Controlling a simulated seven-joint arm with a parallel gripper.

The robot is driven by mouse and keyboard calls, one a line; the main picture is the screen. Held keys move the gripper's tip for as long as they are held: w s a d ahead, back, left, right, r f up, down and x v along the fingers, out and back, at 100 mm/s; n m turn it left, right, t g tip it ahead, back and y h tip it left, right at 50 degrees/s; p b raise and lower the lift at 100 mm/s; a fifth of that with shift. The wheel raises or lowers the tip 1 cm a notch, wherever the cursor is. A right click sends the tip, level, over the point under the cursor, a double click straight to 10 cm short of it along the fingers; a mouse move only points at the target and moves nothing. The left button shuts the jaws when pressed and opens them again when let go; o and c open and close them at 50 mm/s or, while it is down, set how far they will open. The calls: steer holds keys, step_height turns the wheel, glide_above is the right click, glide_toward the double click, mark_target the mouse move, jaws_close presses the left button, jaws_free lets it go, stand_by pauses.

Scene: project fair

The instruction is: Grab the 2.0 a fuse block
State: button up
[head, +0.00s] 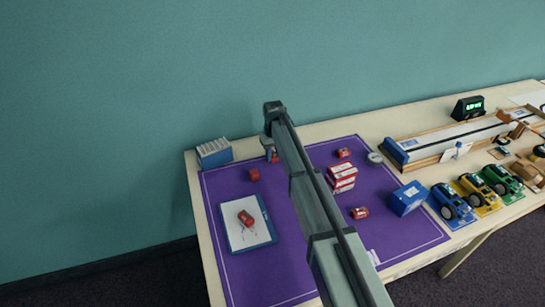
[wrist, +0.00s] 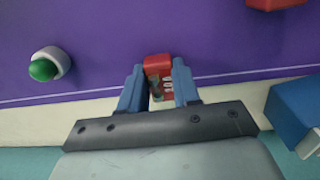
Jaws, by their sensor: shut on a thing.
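My gripper (head: 270,154) is low near the back edge of the purple mat. In the wrist view its two blue fingers (wrist: 158,80) are shut on a red block (wrist: 158,64) with a pale printed label, too small to read for sure. In the head view this block is mostly hidden by my arm. Other red blocks lie on the mat: one left of my gripper (head: 253,174), one at the back right (head: 343,153), one at the front right (head: 359,212). Another lies on the white-and-blue board (head: 262,236).
A blue box with a pale top (head: 215,153) stands left of my gripper. Red-and-white boxes (head: 341,184) are stacked right of my arm, near a blue box (head: 407,198) and toy cars (head: 453,204). A green-and-white round thing (wrist: 50,65) lies near the held block.

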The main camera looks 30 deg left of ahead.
steer(key=shift+c, duration=0.8)
